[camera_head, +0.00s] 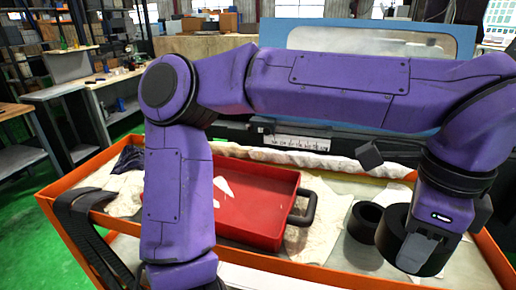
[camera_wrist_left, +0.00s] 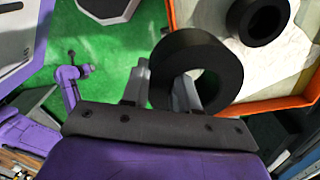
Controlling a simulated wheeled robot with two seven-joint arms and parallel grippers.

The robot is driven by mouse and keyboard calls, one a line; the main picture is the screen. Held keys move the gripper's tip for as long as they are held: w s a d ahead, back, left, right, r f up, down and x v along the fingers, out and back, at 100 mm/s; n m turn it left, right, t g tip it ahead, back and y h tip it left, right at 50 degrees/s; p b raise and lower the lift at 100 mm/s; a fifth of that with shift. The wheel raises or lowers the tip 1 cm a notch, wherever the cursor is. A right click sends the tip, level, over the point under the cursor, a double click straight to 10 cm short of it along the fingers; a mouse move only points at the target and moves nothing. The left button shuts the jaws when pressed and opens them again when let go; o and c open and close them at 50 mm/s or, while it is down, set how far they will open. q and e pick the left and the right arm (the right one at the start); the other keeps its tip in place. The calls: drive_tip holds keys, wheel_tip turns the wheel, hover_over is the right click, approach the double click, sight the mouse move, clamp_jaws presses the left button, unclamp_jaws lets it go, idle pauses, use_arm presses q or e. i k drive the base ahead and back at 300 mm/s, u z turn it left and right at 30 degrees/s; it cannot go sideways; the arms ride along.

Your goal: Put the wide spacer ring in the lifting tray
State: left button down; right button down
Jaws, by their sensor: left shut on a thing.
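My left gripper (camera_head: 420,250) is at the right of the head view, shut on a black ring, the wide spacer ring (camera_head: 393,236), by its wall. In the left wrist view the ring (camera_wrist_left: 185,50) is tilted between the two grey fingers (camera_wrist_left: 165,88), its hole clear. The ring is at the right end of the orange-rimmed bench, apart from the lifting tray. The red lifting tray (camera_head: 285,240) lies in the middle, with a black handle, partly hidden by my left arm. A small purple arm (camera_wrist_left: 70,85), seemingly mine, shows in the left wrist view; its jaws are unclear.
A second, smaller-looking black ring (camera_head: 362,222) stands just left of the held one; it also shows in the left wrist view (camera_wrist_left: 262,18). The orange rim (camera_head: 110,165) bounds the bench. A dark strap (camera_head: 80,215) hangs over its left side. Pale cloth lies around the tray.

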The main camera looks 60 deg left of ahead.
sight(227, 198)
drive_tip(key=k, duration=0.95)
